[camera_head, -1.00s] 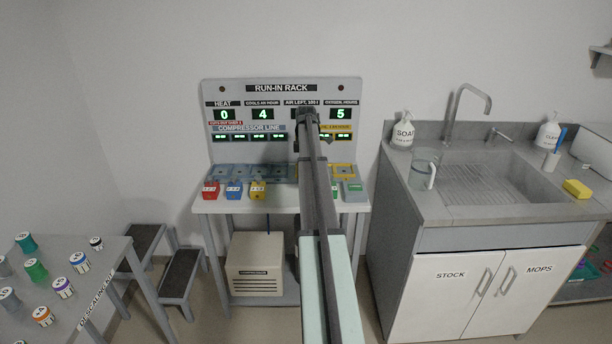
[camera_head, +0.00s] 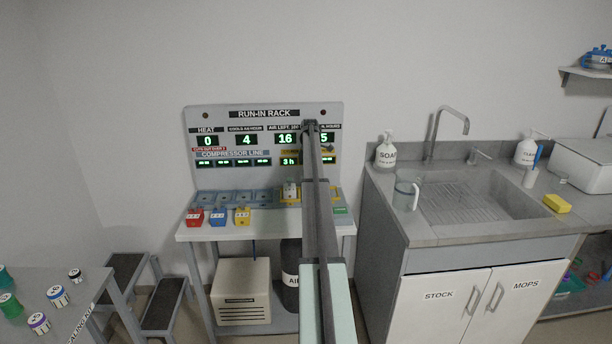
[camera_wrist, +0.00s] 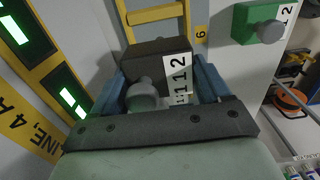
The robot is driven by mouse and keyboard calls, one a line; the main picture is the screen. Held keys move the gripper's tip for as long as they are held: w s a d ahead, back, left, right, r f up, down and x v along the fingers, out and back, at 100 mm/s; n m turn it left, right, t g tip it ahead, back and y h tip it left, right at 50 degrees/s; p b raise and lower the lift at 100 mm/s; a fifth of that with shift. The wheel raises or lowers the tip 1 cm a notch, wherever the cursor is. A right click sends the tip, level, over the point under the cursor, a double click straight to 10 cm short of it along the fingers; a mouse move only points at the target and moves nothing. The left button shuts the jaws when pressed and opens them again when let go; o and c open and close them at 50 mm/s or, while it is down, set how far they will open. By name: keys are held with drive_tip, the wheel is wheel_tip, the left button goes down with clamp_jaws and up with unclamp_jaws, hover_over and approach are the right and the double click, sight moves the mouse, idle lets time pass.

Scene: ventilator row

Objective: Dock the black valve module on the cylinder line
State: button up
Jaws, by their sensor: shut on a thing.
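The black valve module (camera_wrist: 158,58) has a grey round knob and a white number label. In the wrist view, my gripper (camera_wrist: 168,92) is shut on it, a blue finger at each side. The module is over the yellow cylinder line, beside an empty yellow dock frame (camera_wrist: 155,14); whether it is seated, I cannot tell. In the head view, my arm hides the black module and the gripper. The yellow line's left part (camera_head: 291,201) shows left of my arm, with a pale labelled module (camera_head: 290,190) on it.
Red (camera_head: 195,217), blue (camera_head: 218,217) and yellow (camera_head: 243,216) modules stand along the rack's front edge. A green module (camera_wrist: 258,20) stands right of the line. The blue compressor docks (camera_head: 235,198) look empty. The display panel (camera_head: 264,150) rises close behind.

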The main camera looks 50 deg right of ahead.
drive_tip(key=shift+f, duration=3.15)
drive_tip(key=shift+f, duration=0.15)
drive_tip(key=o, duration=1.3)
drive_tip(key=shift+c, duration=0.2)
wheel_tip(320, 180, up, 14)
drive_tip(key=shift+f, duration=0.15)
